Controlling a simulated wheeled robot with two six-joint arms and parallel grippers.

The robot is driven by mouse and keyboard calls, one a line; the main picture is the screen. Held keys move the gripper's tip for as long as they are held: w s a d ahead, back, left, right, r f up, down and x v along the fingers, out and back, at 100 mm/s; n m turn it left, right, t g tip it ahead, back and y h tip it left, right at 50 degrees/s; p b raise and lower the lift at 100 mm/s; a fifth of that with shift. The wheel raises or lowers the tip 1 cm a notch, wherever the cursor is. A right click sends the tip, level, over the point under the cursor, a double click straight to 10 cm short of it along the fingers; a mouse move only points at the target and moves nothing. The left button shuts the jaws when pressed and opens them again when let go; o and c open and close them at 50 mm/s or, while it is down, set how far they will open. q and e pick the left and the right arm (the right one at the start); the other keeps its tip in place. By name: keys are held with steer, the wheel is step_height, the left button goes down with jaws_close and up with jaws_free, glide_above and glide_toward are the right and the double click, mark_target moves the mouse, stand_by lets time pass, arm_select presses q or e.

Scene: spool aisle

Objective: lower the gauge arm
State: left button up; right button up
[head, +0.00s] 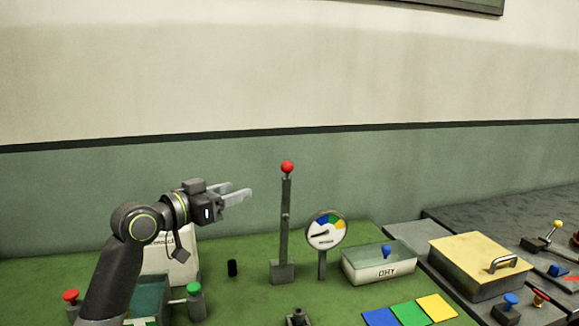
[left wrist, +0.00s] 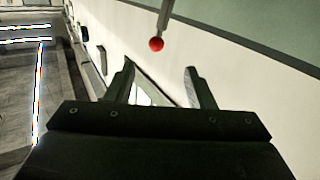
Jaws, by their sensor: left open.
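The gauge arm (head: 286,195) is a grey bar with a red ball (head: 287,167) on top. It stands upright on a grey post with a block base, next to a round dial gauge (head: 326,230) with coloured segments. My left gripper (head: 246,193) is open and empty, left of the bar and a little below the ball's height in the head view. In the left wrist view the red ball (left wrist: 156,44) shows beyond the open fingers (left wrist: 158,78), apart from them. My right gripper is not in view.
On the green bench are a clear-sided box labelled DRY (head: 383,274), blue, green and yellow squares (head: 410,314), and a small black cylinder (head: 232,268). A lidded yellow box (head: 470,254) stands right. Red (head: 71,296) and green (head: 194,289) knobs flank my left arm. The wall is behind.

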arm_select(q)
steer(key=w+r, duration=0.1)
steer(key=p, duration=0.2)
glide_toward(283, 167)
steer(key=w, duration=0.2)
steer(key=w+d, duration=0.2)
steer(key=d, duration=0.1)
steer(key=shift+w+d+p, duration=0.15)
steer(key=shift+w+p, duration=0.05)
steer(key=shift+p, duration=0.15)
steer(key=x, duration=0.4)
steer(key=shift+w+f+p, duration=0.1)
steer(key=shift+p, duration=0.3)
steer(key=shift+w+d, duration=0.65)
steer(key=shift+w, duration=0.1)
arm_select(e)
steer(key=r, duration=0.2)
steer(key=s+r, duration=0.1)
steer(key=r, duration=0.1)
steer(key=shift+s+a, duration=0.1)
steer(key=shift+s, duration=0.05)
arm_select(q)
steer(key=shift+c, duration=0.4)
